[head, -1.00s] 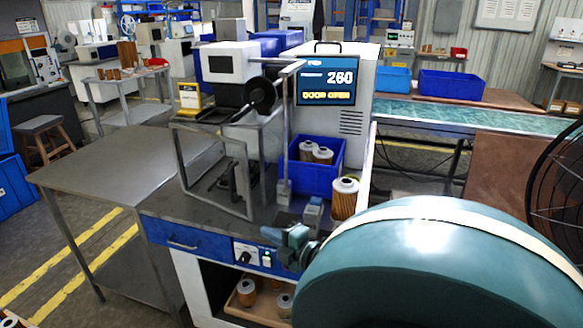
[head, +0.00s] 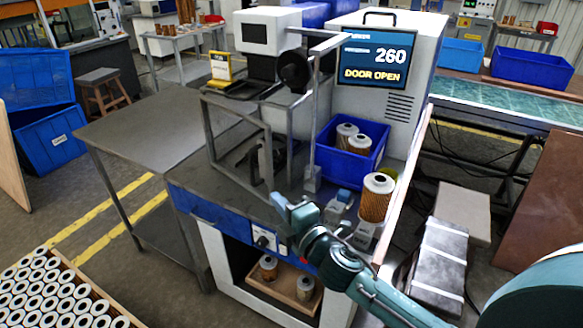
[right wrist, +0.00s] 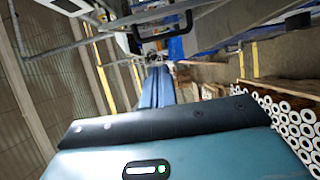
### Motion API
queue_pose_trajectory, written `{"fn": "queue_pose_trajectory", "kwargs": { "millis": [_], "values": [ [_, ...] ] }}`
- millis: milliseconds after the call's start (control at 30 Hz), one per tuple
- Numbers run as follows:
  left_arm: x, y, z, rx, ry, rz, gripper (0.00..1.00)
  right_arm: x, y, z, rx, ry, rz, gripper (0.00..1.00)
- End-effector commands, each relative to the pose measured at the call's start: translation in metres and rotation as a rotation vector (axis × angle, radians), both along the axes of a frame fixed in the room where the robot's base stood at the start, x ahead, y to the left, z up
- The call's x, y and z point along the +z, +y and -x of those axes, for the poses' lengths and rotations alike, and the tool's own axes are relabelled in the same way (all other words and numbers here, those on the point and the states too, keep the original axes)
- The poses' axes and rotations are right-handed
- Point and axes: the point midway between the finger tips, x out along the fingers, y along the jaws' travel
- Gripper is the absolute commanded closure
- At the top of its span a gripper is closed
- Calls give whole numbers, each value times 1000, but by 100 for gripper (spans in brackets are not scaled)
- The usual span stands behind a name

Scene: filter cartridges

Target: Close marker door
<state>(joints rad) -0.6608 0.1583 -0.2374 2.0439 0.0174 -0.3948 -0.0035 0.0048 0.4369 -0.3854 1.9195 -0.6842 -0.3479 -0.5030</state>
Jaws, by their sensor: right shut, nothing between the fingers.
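The marker's grey-framed door (head: 267,150) stands open at the front left of the marking machine (head: 265,32) in the head view. The screen (head: 373,64) reads "DOOR OPEN" and 260. My right gripper (head: 279,202) is close to the lower front of the door frame, shut and empty; I cannot tell whether it touches the frame. In the right wrist view its blue fingers (right wrist: 155,88) are together, with a black handle (right wrist: 150,22) beyond them. My left gripper is not in view.
A filter cartridge (head: 376,198) stands on the bench right of my gripper. A blue bin (head: 358,172) with two cartridges is behind it. A bare side table (head: 150,135) is at left. A crate of many cartridges (head: 85,283) is at lower left.

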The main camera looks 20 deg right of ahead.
Motion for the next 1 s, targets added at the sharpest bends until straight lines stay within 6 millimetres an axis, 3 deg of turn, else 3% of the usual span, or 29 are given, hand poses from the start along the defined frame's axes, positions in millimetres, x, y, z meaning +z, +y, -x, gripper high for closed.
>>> {"fn": "queue_pose_trajectory", "kwargs": {
  "millis": [167, 533, 733, 1000],
  "values": [
    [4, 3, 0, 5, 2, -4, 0, 3, 5, -25, 1, -3, -2, 100],
    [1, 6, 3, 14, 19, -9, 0, 1, 18, -100, 0, -1, -1, 100],
    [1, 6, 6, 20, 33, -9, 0, 1, -11, -108, -2, 1, 1, 100],
    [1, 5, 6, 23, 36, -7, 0, 0, -20, -111, 0, 0, -2, 100]
  ]
}}
